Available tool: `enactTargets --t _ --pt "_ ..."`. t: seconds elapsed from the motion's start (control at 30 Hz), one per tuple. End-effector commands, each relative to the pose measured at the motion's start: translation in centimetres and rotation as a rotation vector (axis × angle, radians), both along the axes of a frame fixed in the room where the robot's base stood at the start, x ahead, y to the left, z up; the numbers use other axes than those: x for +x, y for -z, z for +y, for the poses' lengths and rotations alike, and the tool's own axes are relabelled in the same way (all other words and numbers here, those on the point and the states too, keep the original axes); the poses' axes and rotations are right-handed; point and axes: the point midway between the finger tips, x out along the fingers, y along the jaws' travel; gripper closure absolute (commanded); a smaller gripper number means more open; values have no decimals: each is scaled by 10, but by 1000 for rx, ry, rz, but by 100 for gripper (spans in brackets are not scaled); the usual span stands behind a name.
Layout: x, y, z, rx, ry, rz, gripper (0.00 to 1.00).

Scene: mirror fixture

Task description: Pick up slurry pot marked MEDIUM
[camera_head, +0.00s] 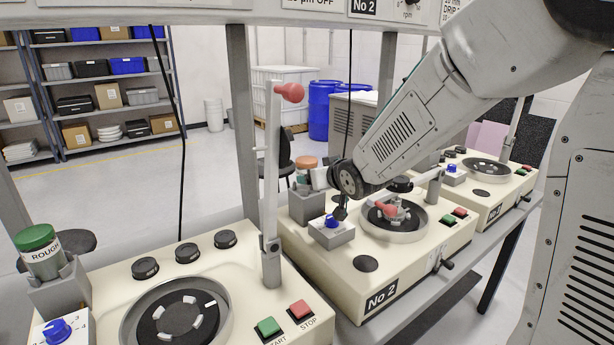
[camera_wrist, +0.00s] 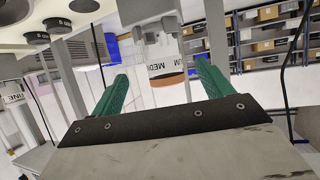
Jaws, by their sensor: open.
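The slurry pot marked MEDIUM has an orange-brown lid (camera_head: 306,162) in the head view and stands in a grey holder (camera_head: 306,207) on the middle machine. In the wrist view, where the scene looks upside down, the pot's white MEDIUM label (camera_wrist: 162,69) shows beyond and between the fingers. My gripper (camera_wrist: 160,74) is open, with two green fingers apart and nothing held. The pot appears ahead of the fingertips; I cannot tell the exact gap. In the head view my wrist is close beside the pot and partly hides it.
A green-lidded ROUGH pot (camera_head: 41,252) stands in a holder on the near machine. An upright lever with a red knob (camera_head: 290,92) rises between the machines. A blue knob (camera_head: 331,221) sits near the MEDIUM holder. An overhead panel (camera_head: 190,12) spans the top.

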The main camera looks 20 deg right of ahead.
Motion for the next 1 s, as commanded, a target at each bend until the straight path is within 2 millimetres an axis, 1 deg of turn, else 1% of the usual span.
enactTargets --t 0.13,0.37,0.63,0.77,0.97,1.0 --pt "15 5 4 9 -13 -29 21" --pt "37 13 7 8 -13 -31 21" --pt "73 26 11 9 -13 -30 21" --pt "80 28 12 9 -13 -31 21" --pt "80 28 12 9 -12 -31 21" --pt "80 28 12 9 -12 -31 29"
